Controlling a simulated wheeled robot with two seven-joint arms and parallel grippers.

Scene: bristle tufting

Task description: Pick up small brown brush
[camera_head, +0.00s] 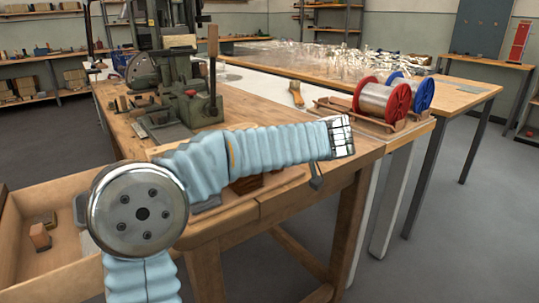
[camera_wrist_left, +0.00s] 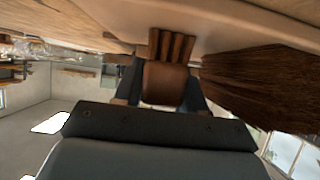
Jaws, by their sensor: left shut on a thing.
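In the left wrist view my left gripper (camera_wrist_left: 164,80) is shut on a small brown brush (camera_wrist_left: 166,84). A smooth brown block sits between the dark fingers, with darker brown ridged tufts beyond it. In the head view my left arm, in a pale blue sleeve, reaches across the bench front. Its gripper is not clearly visible there. Brown wooden pieces (camera_head: 246,184) lie on the bench, partly hidden below the sleeve. My right gripper is in neither view.
The wooden bench (camera_head: 283,200) carries a green machine (camera_head: 190,100), a pale-ended brush (camera_head: 296,93) and wire spools with red (camera_head: 383,100) and blue (camera_head: 412,92) flanges. A wooden crate (camera_head: 62,193) at lower left holds small brown blocks (camera_head: 40,237). Floor at right is clear.

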